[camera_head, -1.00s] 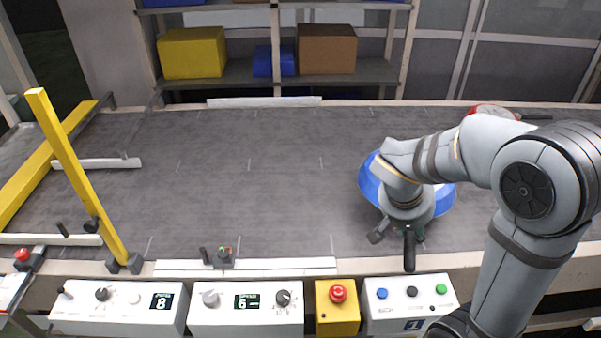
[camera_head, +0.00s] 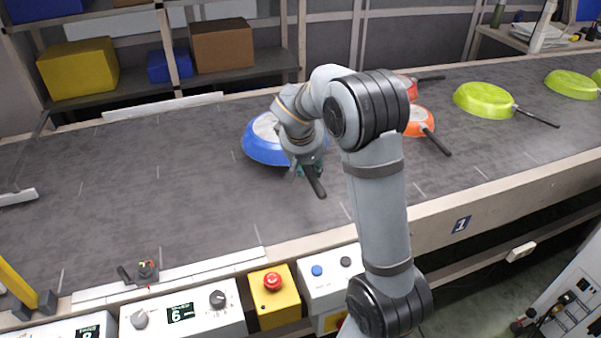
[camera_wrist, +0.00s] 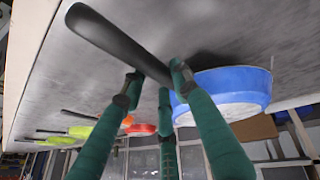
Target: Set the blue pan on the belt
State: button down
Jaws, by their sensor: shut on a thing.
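The blue pan (camera_head: 256,151) shows in the head view over the middle of the grey belt (camera_head: 180,205), partly hidden by my arm. Its black handle (camera_head: 315,182) points toward the near edge. My gripper (camera_wrist: 157,78) is shut on the handle, which also shows in the wrist view (camera_wrist: 108,40). There the blue pan (camera_wrist: 238,82) is beside the green fingers, close to the belt. I cannot tell whether its base touches the belt.
On the belt to the right are an orange pan (camera_head: 418,121) and lime pans (camera_head: 484,99), with a red pan partly hidden behind my arm. Control boxes (camera_head: 180,318) line the near edge. A shelf (camera_head: 272,79) stands behind. The belt left of the blue pan is clear.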

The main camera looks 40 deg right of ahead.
jog(key=w+f, duration=0.1)
jog(key=w+d, duration=0.1)
jog(key=w, duration=0.1)
jog(key=w+d+f+p, duration=0.1)
jog(key=shift+w+d+f, duration=0.1)
jog(key=shift+w+f, duration=0.2)
jog(key=shift+w, duration=0.1)
notch_tip(320, 180, down, 4)
jog(key=shift+r, duration=0.15)
jog(key=shift+s+f, duration=0.1)
jog(key=shift+f, duration=0.1)
jog(key=c, duration=1.7)
grip_release()
jog(key=shift+s+f, duration=0.15)
jog(key=shift+f, duration=0.05)
jog(key=shift+c, duration=0.2)
jog(key=o, duration=0.4)
jog(key=shift+r, duration=0.1)
jog(key=shift+r, duration=0.1)
jog(key=v, duration=1.2)
